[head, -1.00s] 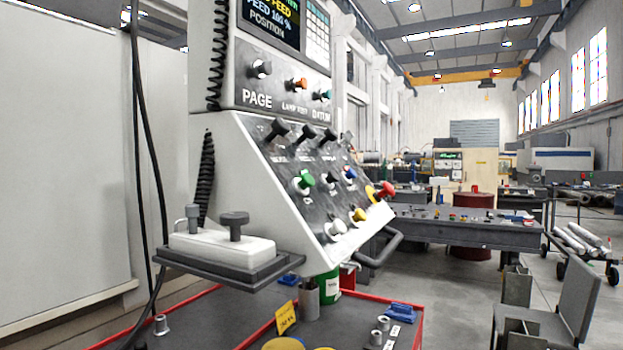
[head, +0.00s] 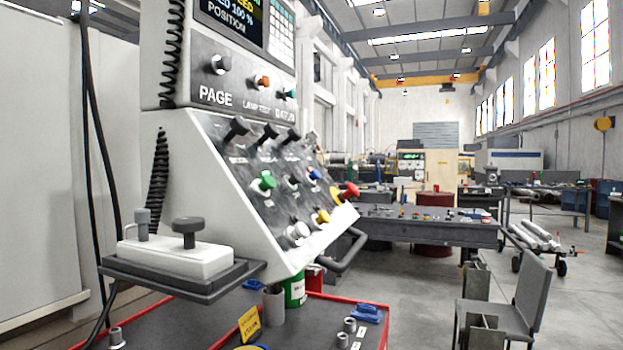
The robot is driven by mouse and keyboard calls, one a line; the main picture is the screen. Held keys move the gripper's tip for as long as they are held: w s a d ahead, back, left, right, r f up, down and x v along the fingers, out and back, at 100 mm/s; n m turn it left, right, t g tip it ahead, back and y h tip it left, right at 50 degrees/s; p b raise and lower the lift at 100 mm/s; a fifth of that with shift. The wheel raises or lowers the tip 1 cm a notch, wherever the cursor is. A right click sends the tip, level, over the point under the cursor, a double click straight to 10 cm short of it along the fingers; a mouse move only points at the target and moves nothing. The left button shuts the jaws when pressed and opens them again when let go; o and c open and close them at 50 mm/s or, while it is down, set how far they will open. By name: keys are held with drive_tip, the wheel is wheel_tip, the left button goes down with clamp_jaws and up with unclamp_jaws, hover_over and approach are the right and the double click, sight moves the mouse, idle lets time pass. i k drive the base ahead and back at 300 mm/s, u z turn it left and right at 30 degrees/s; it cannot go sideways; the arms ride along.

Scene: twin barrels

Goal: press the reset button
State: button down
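A grey and white control console (head: 225,145) stands at the left of the head view, with a screen at its top. Its sloped panel carries several coloured buttons: a green one (head: 264,182), a blue one (head: 313,174), a yellow one (head: 321,216), a white one (head: 297,232) and a red one (head: 347,191) at the right edge. Black levers (head: 236,128) sit above them. An upper row has a black knob, an orange one (head: 262,82) and a teal one. The small labels are too blurred to tell which is reset. My gripper is not in view.
A ledge (head: 180,280) with a white box juts out from the console's lower left. A red-edged cart top (head: 320,312) with cups and blue parts lies below. A chair (head: 515,300) stands at right; a dark workbench (head: 430,230) is behind. Floor between them is partly open.

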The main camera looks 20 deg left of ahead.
sight(315, 174)
drive_tip(key=i, duration=0.85)
drive_tip(key=z, duration=0.05)
